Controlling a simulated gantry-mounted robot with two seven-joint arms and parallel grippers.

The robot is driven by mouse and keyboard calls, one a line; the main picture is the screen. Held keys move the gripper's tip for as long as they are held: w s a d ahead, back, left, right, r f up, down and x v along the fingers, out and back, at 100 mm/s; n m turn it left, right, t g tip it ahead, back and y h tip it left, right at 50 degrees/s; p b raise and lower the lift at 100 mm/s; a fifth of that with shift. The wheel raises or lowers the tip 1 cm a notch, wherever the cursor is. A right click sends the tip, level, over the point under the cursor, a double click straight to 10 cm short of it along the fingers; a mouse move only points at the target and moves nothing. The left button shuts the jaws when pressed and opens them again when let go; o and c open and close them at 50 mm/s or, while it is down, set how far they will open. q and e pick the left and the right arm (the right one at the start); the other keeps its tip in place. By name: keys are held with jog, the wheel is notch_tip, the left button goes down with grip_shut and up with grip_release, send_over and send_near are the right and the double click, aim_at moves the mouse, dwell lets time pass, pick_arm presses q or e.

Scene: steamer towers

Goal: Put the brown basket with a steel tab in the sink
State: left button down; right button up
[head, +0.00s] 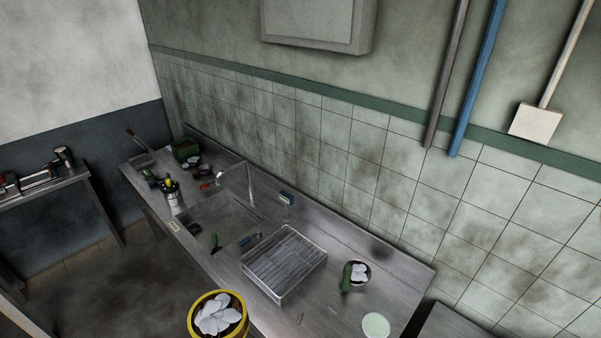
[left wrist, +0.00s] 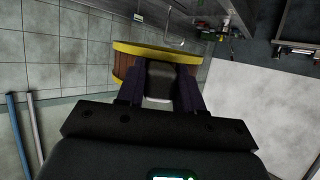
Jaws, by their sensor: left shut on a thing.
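A round brown basket with yellow bands (left wrist: 125,68) is in the left wrist view, in front of my left gripper. My left gripper (left wrist: 162,92) is shut on a grey tab (left wrist: 162,72) at the basket's side. In the head view the basket's yellow rim (head: 191,318) shows at the bottom edge, with white pieces inside. It is in front of the counter, its lower part cut off. The sink (head: 228,218) is a steel basin set in the counter, up and just right of the basket in the picture. My right gripper is not in view.
A wire rack (head: 284,264) is right of the sink. A dark bowl (head: 366,274) and a pale green disc (head: 376,325) are farther right. A container (head: 174,200) stands left.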

pick_arm(q)
jog(key=shift+d, duration=0.2)
jog(key=d+f+m+h+b, duration=0.35)
jog(key=d+f, duration=0.35)
jog(key=f, duration=0.7)
jog(key=w+d+f+m+g+h+b, duration=0.1)
jog(key=w+d+f+b, duration=0.2)
jog(key=d+b, duration=0.3)
jog(key=w+d+f+m+g+h+b, duration=0.1)
jog(key=w+d+f+m+h+b, duration=0.1)
jog(key=w+d+f+b, duration=0.2)
jog(key=w+d+f+m+g+h+b, duration=0.1)
jog(key=w+d+f+h+b, duration=0.1)
jog(key=d+f+b, duration=0.4)
jog(key=shift+w+d+f+m+b, duration=0.1)
jog(key=shift+w+d+f+b, duration=0.1)
jog(key=shift+d+b, duration=0.6)
jog(key=shift+w+d+f+m+b, duration=0.1)
jog(key=shift+w+d+b, duration=0.15)
jog(key=shift+d+b, duration=0.6)
jog(key=shift+w+d+f+m+b, duration=0.15)
jog(key=shift+d+b, duration=0.35)
jog(key=shift+b, duration=0.6)
jog(key=w+d+r+b, duration=0.4)
jog(key=w+d+b, duration=0.1)
jog(key=b, duration=0.3)
jog(key=shift+w+h, duration=0.15)
jog(key=shift+h, duration=0.2)
